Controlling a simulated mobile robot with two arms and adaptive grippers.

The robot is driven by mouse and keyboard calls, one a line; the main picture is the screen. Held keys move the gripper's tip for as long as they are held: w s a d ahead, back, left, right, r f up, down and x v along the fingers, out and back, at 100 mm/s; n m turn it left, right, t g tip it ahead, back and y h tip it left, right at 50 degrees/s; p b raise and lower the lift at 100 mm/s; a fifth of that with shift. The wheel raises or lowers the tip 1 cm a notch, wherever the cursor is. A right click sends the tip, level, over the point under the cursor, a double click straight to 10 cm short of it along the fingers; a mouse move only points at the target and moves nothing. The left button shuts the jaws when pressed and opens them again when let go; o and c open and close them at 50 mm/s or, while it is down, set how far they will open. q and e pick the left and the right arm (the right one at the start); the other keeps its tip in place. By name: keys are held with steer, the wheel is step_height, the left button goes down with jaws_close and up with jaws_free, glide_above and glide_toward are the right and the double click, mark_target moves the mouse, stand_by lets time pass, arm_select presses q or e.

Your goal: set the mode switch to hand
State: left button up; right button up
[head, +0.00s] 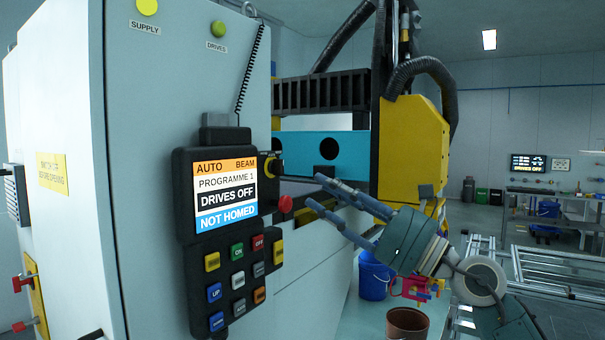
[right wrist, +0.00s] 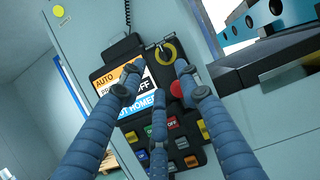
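The mode switch (head: 272,167), a knob with a yellow ring, sits at the upper right of the black control pendant (head: 183,205) on the cabinet. It also shows in the right wrist view (right wrist: 166,53). Its pointer setting is too small to read. The pendant screen (head: 226,194) reads AUTO, BEAM, PROGRAMME 1, DRIVES OFF, NOT HOMED. My right gripper (head: 321,192) has its blue fingers spread, empty, and pointing at the pendant from the right. In the right wrist view its fingertips (right wrist: 160,77) frame the area just below the switch. My left gripper is not in view.
A red stop button (head: 285,204) sits just below the switch. Several coloured keys (head: 238,252) fill the pendant's lower half. A coiled cable (head: 248,70) hangs above. A blue bucket (head: 374,277) and a brown pot (head: 407,323) stand below my right arm.

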mark_target(282, 169)
steer(key=p+x, duration=0.3)
steer(key=x, duration=0.6)
steer(key=shift+w, duration=0.1)
steer(key=shift+w+a+r, duration=0.1)
steer(key=shift+w+a, duration=0.25)
steer(key=shift+a, duration=0.05)
jaws_close()
